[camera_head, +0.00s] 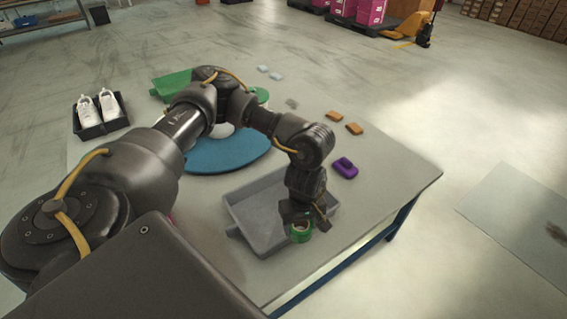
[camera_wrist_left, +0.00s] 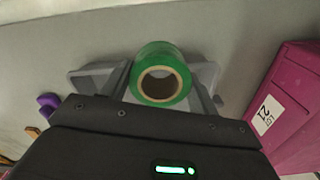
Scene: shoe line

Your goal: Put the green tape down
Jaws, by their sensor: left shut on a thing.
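The green tape (camera_head: 300,235) is a roll with a pale core, held in my left gripper (camera_head: 301,222), which is shut on it. In the head view the roll shows in front of the near right rim of the grey tray (camera_head: 240,222). How high it is above the tray or table cannot be told. In the left wrist view the green tape (camera_wrist_left: 160,47) faces the camera, with my left gripper (camera_wrist_left: 162,85) on both sides of it. My right gripper is not in view.
The grey table (camera_head: 400,178) carries a purple piece (camera_head: 344,167), orange blocks (camera_head: 354,129), a blue round mat (camera_head: 225,155) and a green tray (camera_head: 172,84). White shoes (camera_head: 108,104) sit in a black tray at the left. A magenta box (camera_wrist_left: 297,110) shows in the wrist view.

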